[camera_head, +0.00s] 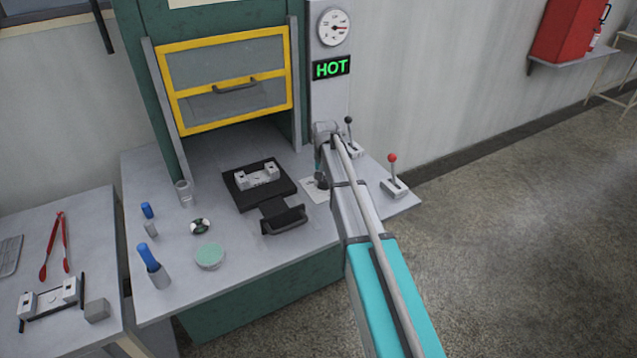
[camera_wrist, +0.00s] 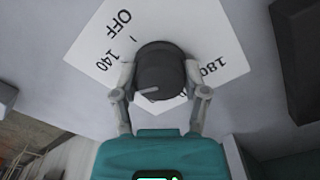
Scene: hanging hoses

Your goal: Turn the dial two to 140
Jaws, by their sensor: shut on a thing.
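The dial (camera_wrist: 160,68) is a dark round knob on a white plate (camera_wrist: 88,42) marked OFF, 140 and 180, with other marks partly hidden. A light pointer on the dial shows at its lower left edge, below the 140 mark. My gripper (camera_wrist: 160,84) is shut on the dial, one finger at each side. In the head view my gripper (camera_head: 321,170) is over the plate (camera_head: 313,193) at the worktop's right side, and my arm hides part of it.
Two levers stand right of my arm, one red-topped (camera_head: 393,160). A black fixture (camera_head: 258,182) lies left of it. A yellow-framed sash (camera_head: 225,75), a gauge (camera_head: 334,27) and a green HOT sign (camera_head: 332,67) are behind. Blue-handled tools (camera_head: 149,257) stand front left.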

